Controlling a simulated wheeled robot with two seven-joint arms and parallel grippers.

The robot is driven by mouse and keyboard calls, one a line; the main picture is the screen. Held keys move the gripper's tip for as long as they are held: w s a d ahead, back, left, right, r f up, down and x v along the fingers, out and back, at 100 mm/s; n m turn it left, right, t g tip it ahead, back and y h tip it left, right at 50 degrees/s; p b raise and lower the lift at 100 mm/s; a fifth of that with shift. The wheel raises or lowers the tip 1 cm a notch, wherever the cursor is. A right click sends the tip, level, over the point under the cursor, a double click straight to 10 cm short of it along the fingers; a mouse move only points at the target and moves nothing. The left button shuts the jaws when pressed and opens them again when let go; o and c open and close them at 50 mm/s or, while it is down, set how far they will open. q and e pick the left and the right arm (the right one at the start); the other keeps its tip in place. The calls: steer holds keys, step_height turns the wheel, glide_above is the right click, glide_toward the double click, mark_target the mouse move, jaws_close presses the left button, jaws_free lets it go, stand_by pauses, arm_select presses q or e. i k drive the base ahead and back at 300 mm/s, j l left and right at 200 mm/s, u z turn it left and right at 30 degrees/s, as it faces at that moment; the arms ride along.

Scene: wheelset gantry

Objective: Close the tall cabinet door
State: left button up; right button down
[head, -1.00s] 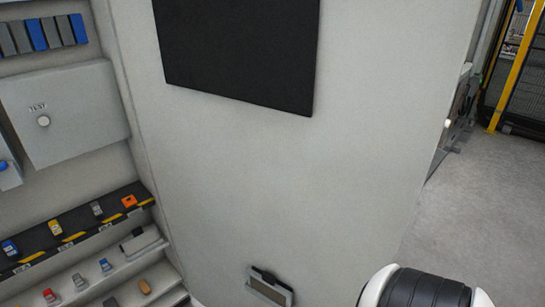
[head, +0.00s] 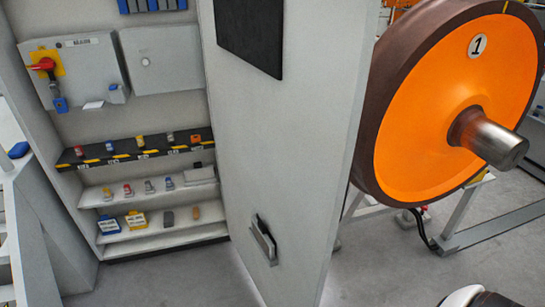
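The tall cabinet door (head: 290,150) stands wide open in the middle of the head view, a light grey panel seen on its inner face. Neither gripper's fingers are in view.
Shelves (head: 170,232) inside the cabinet hold padlocks, tags and small items. Grey boxes, one with a red switch (head: 44,65), hang above. Right of the door stands a large orange-faced wheel (head: 440,120) with a protruding axle (head: 490,138) on a grey frame. Floor (head: 390,275) is clear in front.

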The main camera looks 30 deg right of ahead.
mark_target(288, 79)
steer(key=l+u, duration=0.1)
steer(key=l, duration=0.4)
steer(key=k+l, duration=0.1)
steer(key=l, duration=0.45)
steer(key=l+u, duration=0.15)
steer(key=l, duration=0.35)
steer(key=k+l, duration=0.15)
steer(key=l, duration=0.35)
steer(key=l+u, duration=0.15)
steer(key=l, duration=0.35)
steer(key=k, duration=0.05)
